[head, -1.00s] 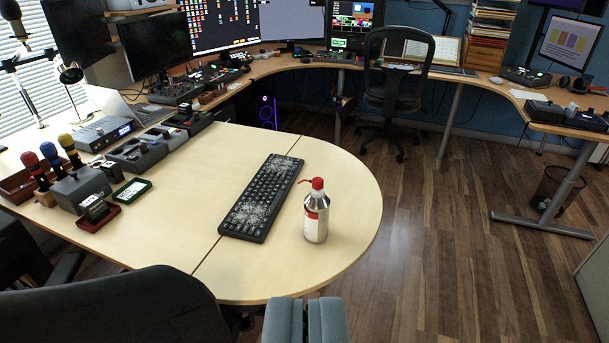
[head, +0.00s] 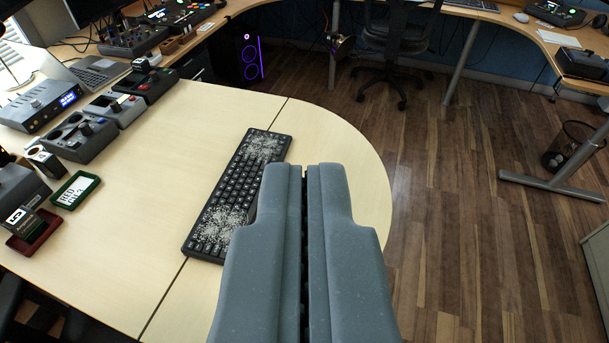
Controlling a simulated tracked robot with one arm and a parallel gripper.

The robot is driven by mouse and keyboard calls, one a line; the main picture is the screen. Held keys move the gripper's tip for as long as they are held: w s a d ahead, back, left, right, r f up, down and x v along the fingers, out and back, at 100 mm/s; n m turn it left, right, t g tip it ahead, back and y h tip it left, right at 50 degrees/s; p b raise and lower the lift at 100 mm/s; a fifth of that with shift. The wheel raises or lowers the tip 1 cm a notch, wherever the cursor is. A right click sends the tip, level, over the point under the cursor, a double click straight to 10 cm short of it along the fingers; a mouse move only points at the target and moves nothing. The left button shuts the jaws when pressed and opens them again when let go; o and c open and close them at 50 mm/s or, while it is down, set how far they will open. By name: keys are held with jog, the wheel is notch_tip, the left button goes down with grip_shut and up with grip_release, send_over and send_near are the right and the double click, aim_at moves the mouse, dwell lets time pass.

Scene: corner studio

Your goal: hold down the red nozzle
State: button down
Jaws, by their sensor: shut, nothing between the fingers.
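My gripper (head: 304,168) is shut and empty, its two grey fingers side by side and pointing away over the rounded right end of the pale table (head: 340,140). The bottle with the red nozzle does not show now; the fingers cover the part of the table where it stood a second ago. I cannot tell whether the fingers touch it. A dark keyboard (head: 240,180) dusted with white specks lies on the table just left of the fingers, partly hidden by them.
Control boxes (head: 75,137) and a small green-framed display (head: 75,190) stand along the table's left side. The table between them and the keyboard is bare. Beyond the curved edge is wooden floor (head: 450,230), with an office chair (head: 392,45) at the back and a bin (head: 568,145) at right.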

jog(key=shift+d+r, duration=0.1)
jog(key=shift+d, duration=0.05)
jog(key=shift+w, duration=0.1)
jog(key=w+f+m+g+y+p, duration=0.1)
jog(key=w+f+g+p, duration=0.15)
jog(key=w+p, duration=0.4)
jog(key=w+f+m+g+y+p, duration=0.1)
jog(key=w+f+p, duration=0.2)
jog(key=w+p, duration=0.4)
jog(key=w+f+m+g+p, duration=0.3)
jog(key=w+f+p, duration=0.7)
jog(key=f, duration=0.3)
jog(key=shift+d+f+m+y+p, duration=0.3)
jog(key=shift+d+f+p, duration=0.1)
jog(key=shift+p, duration=0.5)
jog(key=shift+f, duration=0.2)
jog(key=shift+f+b, duration=2.3)
jog(key=shift+f, duration=1.9)
